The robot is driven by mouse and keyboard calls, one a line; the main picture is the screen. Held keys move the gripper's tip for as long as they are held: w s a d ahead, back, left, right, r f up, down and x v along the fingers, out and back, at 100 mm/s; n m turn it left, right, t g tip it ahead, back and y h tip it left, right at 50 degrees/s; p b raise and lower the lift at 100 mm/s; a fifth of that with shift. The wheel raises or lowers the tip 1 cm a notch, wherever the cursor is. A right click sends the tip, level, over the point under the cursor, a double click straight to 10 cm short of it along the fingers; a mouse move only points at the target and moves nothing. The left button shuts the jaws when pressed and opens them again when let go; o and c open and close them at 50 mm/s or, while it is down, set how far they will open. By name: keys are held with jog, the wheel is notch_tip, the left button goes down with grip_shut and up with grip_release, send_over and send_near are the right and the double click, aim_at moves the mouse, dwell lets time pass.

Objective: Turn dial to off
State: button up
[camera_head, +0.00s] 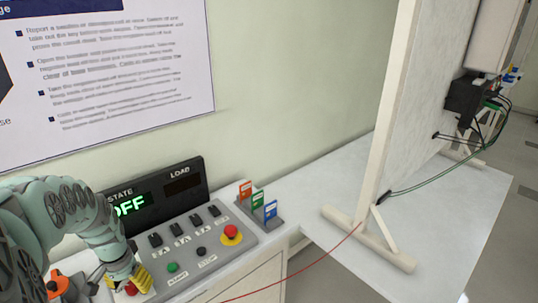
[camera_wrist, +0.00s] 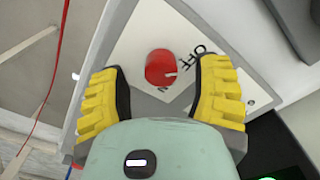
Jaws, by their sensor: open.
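The red dial (camera_wrist: 160,66) sits on a light plate between my yellow fingertips in the wrist view. A small white mark shows on its right side. In the head view my gripper (camera_head: 142,278) is low at the left end of the control panel, over a red part (camera_head: 131,289).
The grey panel (camera_head: 214,252) carries several black switches, a green button (camera_head: 172,267) and a red emergency button (camera_head: 231,234) on yellow. Coloured cards (camera_head: 258,203) stand at its right. A white upright board (camera_head: 428,100) stands farther right. A red cable (camera_head: 305,272) crosses in front.

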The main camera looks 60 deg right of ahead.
aim_at(130, 285)
jog(key=shift+w+r, duration=0.1)
jog(key=shift+r, duration=1.4)
notch_tip(130, 285, up, 12)
jog(key=p, duration=0.3)
jog(key=w+d+r+n+t+h+p, duration=0.3)
jog(key=w+d+r+t+h+p, duration=0.3)
jog(key=w+d, duration=0.6)
notch_tip(130, 285, up, 2)
jog(key=shift+w+d+r+n+t+p, duration=0.25)
jog(key=shift+d+n+t+p, duration=0.05)
jog(key=shift+d+p, duration=0.35)
jog(key=shift+a, duration=0.1)
